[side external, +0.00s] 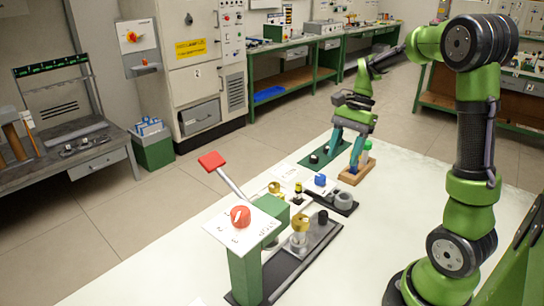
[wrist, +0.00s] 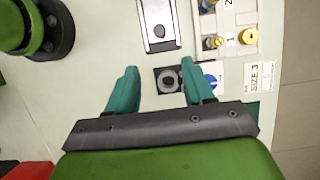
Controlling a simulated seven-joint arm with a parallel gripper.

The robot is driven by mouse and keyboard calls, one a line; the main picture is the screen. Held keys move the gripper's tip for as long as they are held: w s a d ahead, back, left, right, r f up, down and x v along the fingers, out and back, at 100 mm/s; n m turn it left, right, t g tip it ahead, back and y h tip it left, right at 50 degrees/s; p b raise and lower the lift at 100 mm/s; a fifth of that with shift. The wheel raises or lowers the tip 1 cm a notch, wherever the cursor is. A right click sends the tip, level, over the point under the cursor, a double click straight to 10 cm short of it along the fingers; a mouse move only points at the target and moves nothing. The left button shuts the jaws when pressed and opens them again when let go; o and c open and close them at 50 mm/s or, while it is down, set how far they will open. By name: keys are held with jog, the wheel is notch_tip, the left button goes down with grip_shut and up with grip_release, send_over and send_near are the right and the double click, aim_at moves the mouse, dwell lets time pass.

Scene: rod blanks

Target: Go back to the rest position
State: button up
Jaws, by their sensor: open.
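My gripper (side external: 343,156) hangs fingers-down over the far part of the white table, beside a wooden block with a green piece (side external: 357,172). It is open, with nothing seen between its teal fingers. In the wrist view my gripper (wrist: 158,88) has its fingers spread wide. A dark square holder with a grey ring (wrist: 168,79) shows between and beyond the fingertips. Brass rod blanks (wrist: 213,42) sit in a pale numbered tray in the wrist view. I cannot tell the exact height of the fingertips above the table.
A dark green mat (side external: 312,163) lies near the gripper. The right tabletop is largely clear.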

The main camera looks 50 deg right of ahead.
dwell(0.3)
jog(key=s+a+r+n+t+h, duration=0.1)
jog(key=s+a+r+n+t, duration=0.2)
jog(key=a+n, duration=0.4)
jog(key=s+a+r+n+t+h, duration=0.1)
jog(key=s+a+r+n+t, duration=0.2)
jog(key=a+n, duration=0.4)
jog(key=a+t, duration=0.1)
jog(key=a, duration=0.2)
jog(key=shift+s+a, duration=0.2)
jog(key=shift+a, duration=0.2)
